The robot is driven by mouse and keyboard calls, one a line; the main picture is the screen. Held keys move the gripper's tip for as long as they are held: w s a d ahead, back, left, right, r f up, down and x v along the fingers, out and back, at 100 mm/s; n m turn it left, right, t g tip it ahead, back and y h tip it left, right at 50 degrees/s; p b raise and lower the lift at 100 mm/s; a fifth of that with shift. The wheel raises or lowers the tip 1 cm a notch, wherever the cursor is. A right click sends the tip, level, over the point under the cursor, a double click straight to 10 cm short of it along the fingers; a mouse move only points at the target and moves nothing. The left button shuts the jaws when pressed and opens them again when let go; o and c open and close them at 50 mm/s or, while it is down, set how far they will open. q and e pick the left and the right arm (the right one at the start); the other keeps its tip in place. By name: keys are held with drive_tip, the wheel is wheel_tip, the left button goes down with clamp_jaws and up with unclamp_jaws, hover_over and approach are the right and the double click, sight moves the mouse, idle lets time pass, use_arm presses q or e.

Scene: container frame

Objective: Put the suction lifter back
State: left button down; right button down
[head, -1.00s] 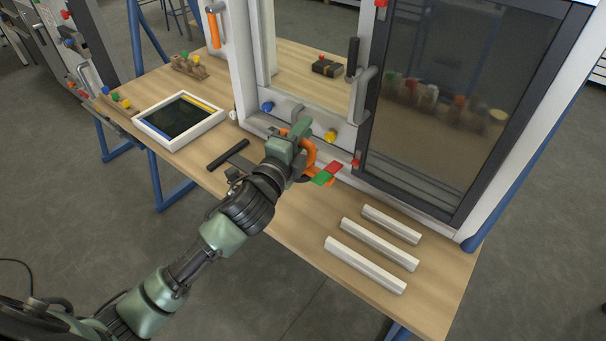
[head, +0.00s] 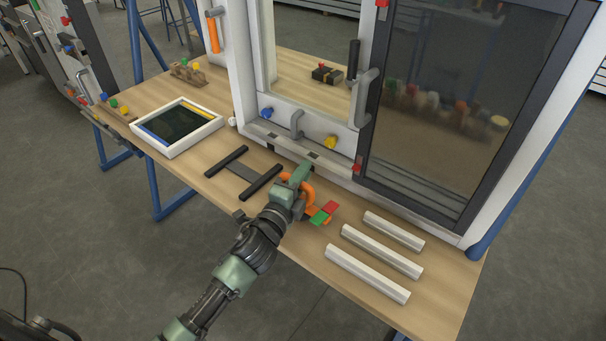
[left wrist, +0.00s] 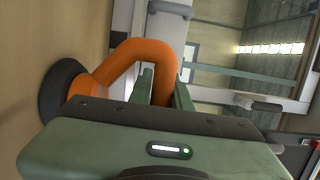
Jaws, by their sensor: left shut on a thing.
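The suction lifter has an orange handle (head: 308,190) and a black cup (left wrist: 63,90), seen in the left wrist view. My left gripper (head: 297,182) is shut on the orange handle, over the front part of the table. A red and green piece (head: 323,212) shows at the lifter's right end. In the left wrist view the handle (left wrist: 145,48) loops up beyond my gripper's green body, and the cup faces the wooden surface. I cannot tell whether the cup touches it. My right gripper is not in view.
A dark rack of two black bars (head: 263,183) lies left of the gripper. A white-rimmed tray (head: 165,150) is farther left. Several white rods (head: 367,273) lie at right. The window frame (head: 330,165) rises behind. Another orange handle (head: 213,35) hangs at upper left.

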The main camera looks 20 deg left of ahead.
use_arm(q)
drive_tip(key=c, duration=1.3)
unclamp_jaws()
drive_tip(key=shift+f, duration=0.1)
drive_tip(key=shift+r, duration=0.2)
drive_tip(key=shift+s+f, duration=0.15)
drive_tip(key=shift+s, duration=0.15)
drive_tip(key=s, duration=0.3)
drive_tip(key=s+a+b, duration=0.1)
drive_tip(key=s, duration=0.7)
drive_tip(key=shift+s+a, duration=0.2)
drive_tip(key=shift+a, duration=0.05)
